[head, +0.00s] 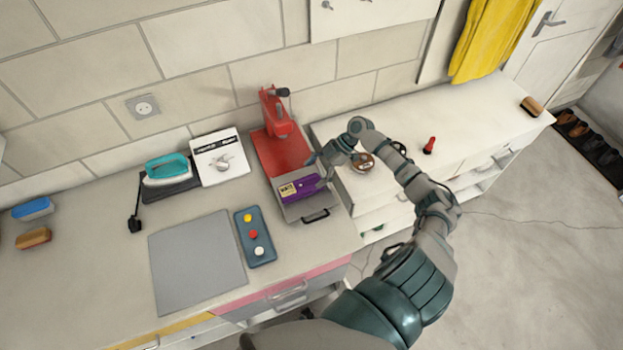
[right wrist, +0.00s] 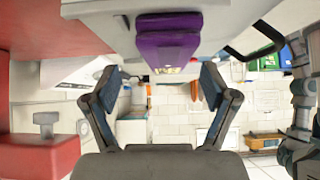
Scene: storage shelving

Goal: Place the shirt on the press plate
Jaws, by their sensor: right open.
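The folded purple shirt (head: 305,186) with a pale printed label lies flat on the grey press plate (head: 330,202) of the red press (head: 283,152). In the right wrist view the shirt (right wrist: 168,40) shows beyond the fingertips against the pale plate (right wrist: 105,8). My right gripper (head: 321,170) is at the shirt's right edge in the head view. In the wrist view the right gripper (right wrist: 158,88) has its fingers spread with nothing between them, apart from the shirt. My left gripper is not in view.
A black handle (head: 316,216) sticks out at the plate's front. A blue tray (head: 255,237) with coloured pieces and a grey mat (head: 197,262) lie to the left. A teal iron (head: 167,169) stands behind. A brown round tin (head: 363,163) is close to my right arm.

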